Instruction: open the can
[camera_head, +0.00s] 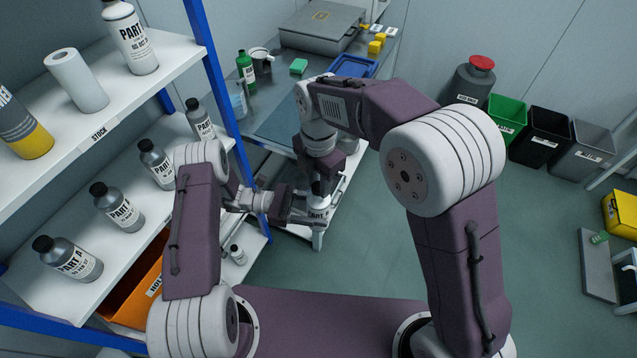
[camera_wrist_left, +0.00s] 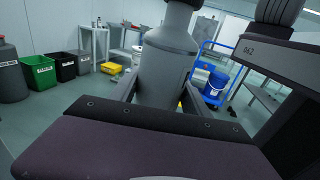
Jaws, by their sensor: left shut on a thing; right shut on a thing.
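The can is a grey bottle with a white label (camera_head: 318,213), upright in front of the workbench. My left gripper (camera_head: 308,205) comes in from the left and is shut on its body. My right gripper (camera_head: 320,178) points down from above and is shut at the can's top, where something black shows, apparently the cap. In the left wrist view the grey can (camera_wrist_left: 166,65) stands between my left fingers (camera_wrist_left: 160,95), its shoulder and neck visible. Its top is cut off by the frame edge. Whether the cap has come loose cannot be told.
A shelf rack (camera_head: 130,105) with several bottles stands at left, close to my left arm. The workbench (camera_head: 285,125) behind the can carries a green bottle (camera_head: 246,68), a blue tray (camera_head: 355,64) and a grey case (camera_head: 320,28). Bins (camera_head: 548,125) stand at right; the floor between is clear.

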